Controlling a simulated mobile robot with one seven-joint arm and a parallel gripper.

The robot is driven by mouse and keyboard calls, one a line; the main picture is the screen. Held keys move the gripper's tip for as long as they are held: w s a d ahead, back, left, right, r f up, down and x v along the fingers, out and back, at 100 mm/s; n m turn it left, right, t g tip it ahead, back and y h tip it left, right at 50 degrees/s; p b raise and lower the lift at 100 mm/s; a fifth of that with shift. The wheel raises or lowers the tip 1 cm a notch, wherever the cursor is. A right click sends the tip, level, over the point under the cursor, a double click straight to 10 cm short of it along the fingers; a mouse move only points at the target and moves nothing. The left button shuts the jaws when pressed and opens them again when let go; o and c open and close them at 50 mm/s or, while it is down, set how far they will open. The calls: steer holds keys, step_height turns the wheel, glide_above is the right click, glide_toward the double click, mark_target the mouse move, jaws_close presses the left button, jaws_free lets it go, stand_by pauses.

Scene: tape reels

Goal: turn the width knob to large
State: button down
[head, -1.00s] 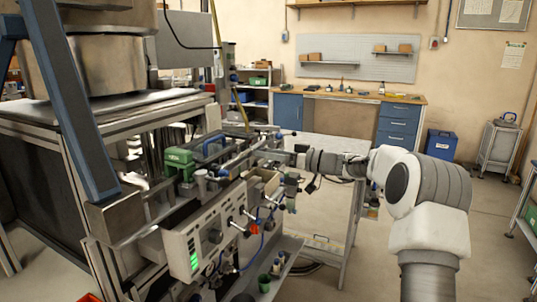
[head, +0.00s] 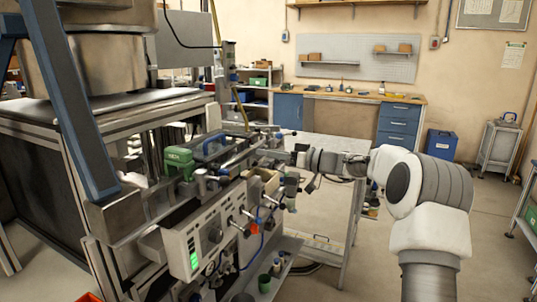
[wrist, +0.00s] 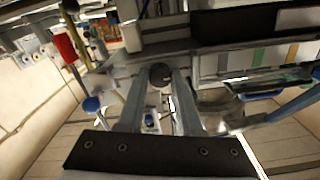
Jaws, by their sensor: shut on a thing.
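A dark round knob (wrist: 160,74) sits between my fingertips in the wrist view. My gripper (wrist: 161,82) is shut on it, one grey finger on each side. I cannot read any mark, scale or pointer on the knob, so its setting cannot be told. In the head view my gripper (head: 299,157) reaches in from the right to the far end of the machine. The knob itself is too small and hidden to make out there.
The machine's grey control panel (head: 205,238), with knobs and a green light, faces the near side. Open floor lies to the right. A workbench (head: 345,95) stands at the back.

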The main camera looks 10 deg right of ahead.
steer(key=shift+m+p, duration=10.3)
steer(key=shift+m, duration=7.2)
steer(key=c, duration=0.6)
jaws_free()
